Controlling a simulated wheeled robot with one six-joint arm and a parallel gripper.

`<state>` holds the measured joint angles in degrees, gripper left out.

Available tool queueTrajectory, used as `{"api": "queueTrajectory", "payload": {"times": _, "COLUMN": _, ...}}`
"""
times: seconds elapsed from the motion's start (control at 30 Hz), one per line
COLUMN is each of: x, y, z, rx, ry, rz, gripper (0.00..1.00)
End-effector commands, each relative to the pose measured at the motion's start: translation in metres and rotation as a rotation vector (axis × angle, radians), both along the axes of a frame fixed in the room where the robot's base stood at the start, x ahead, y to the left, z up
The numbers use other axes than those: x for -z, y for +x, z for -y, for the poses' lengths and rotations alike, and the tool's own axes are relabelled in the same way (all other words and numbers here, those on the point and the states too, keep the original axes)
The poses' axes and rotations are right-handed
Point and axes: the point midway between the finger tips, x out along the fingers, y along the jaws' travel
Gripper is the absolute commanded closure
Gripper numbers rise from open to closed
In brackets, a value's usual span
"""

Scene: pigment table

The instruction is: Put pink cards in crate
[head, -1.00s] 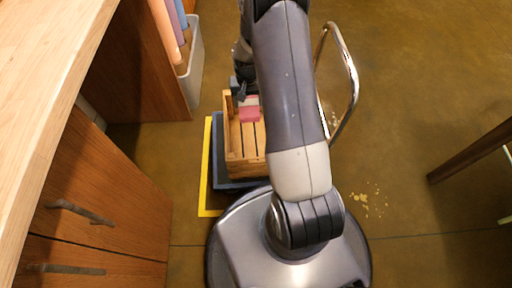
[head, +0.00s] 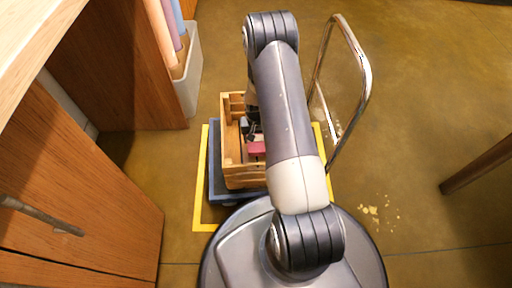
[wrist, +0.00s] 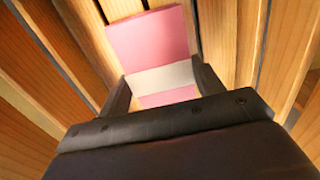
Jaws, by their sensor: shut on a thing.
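A wooden slatted crate (head: 230,155) stands on a blue dolly (head: 217,190) on the floor in the head view. My gripper (wrist: 165,85) is inside the crate, shut on a pink card pack (wrist: 150,38) with a pale band across it. In the head view a pink end of the cards (head: 257,148) shows low in the crate, beside my arm. Crate slats lie close behind the cards in the wrist view; whether the cards touch them I cannot tell. My arm hides the right part of the crate.
Yellow tape (head: 200,180) marks the floor around the dolly. The dolly's metal handle (head: 362,75) rises on the right. A wooden cabinet (head: 90,200) and a white bin with rolls (head: 188,85) stand on the left. A table leg (head: 475,165) is at the right; open floor lies between.

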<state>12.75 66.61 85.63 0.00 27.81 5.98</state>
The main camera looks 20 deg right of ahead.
Motion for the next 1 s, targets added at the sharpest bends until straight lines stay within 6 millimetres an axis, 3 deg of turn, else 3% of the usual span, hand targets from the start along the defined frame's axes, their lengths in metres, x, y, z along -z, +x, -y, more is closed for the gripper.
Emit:
{"api": "queueTrajectory", "payload": {"times": 0.03, "x": 0.011, "y": 0.0, "z": 0.0, "rx": 0.0, "ry": 0.0, "rz": 0.0, "gripper": 0.64}}
{"api": "queueTrajectory", "payload": {"times": 0.37, "x": 0.05, "y": 0.0, "z": 0.0, "rx": 0.0, "ry": 0.0, "rz": -0.001, "gripper": 0.64}}
{"api": "queueTrajectory", "payload": {"times": 0.77, "x": 0.055, "y": 0.001, "z": 0.0, "rx": 0.0, "ry": 0.0, "rz": 0.001, "gripper": 0.64}}
{"api": "queueTrajectory", "payload": {"times": 0.8, "x": 0.054, "y": 0.0, "z": 0.0, "rx": 0.0, "ry": 0.0, "rz": 0.001, "gripper": 0.34}}
{"api": "queueTrajectory", "payload": {"times": 1.0, "x": 0.053, "y": 0.0, "z": 0.0, "rx": 0.0, "ry": 0.0, "rz": 0.001, "gripper": 0.18}}
